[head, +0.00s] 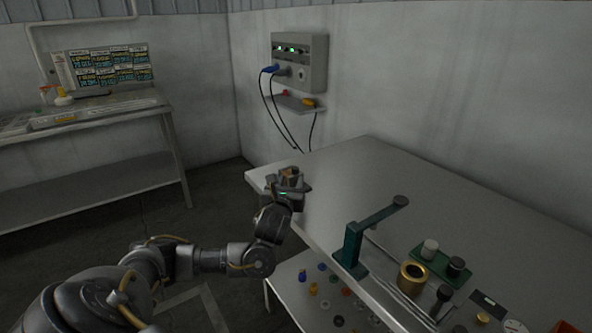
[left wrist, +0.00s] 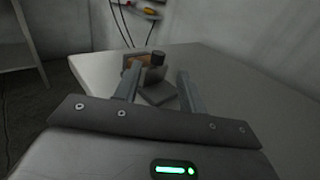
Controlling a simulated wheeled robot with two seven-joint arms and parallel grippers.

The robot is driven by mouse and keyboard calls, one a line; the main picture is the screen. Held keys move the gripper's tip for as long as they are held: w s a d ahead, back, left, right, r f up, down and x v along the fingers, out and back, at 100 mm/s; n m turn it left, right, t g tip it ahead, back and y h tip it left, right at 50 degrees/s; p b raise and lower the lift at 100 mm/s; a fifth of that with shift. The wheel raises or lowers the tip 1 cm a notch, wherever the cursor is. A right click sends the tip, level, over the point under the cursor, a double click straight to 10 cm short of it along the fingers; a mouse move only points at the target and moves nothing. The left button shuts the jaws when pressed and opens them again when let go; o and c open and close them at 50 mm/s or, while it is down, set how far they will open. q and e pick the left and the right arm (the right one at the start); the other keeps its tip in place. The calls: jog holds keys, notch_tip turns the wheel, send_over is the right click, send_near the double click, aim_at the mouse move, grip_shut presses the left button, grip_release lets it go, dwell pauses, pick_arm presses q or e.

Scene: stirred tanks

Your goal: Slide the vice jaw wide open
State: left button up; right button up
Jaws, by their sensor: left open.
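The vice (left wrist: 158,94) is at the table's far left corner. In the left wrist view it shows as a grey body with a dark round knob (left wrist: 158,57) on top and a brownish block (left wrist: 134,63) at its left. In the head view only a small brownish part (head: 293,173) shows, as my gripper hides most of it. My left gripper (head: 291,182) is open at the vice. In the left wrist view its fingers (left wrist: 158,74) are spread, with the knob and grey body between them; I cannot tell whether they touch. My right gripper is not in view.
A green post with a lever arm (head: 352,245) stands at the table's near edge. A brass cylinder (head: 412,278) and a green tray (head: 428,262) with two knobs lie right of it. A wall control box (head: 300,62) with cables hangs behind. The table's middle (head: 365,180) is clear.

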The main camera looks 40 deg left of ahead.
aim_at(294, 170)
pick_arm(q)
jog(key=x, duration=0.8)
jog(key=shift+w+a, duration=0.1)
jog(key=shift+a, duration=0.1)
jog(key=shift+w+a, duration=0.15)
jog(key=shift+w, duration=0.15)
jog(key=shift+c, duration=0.2)
grip_shut()
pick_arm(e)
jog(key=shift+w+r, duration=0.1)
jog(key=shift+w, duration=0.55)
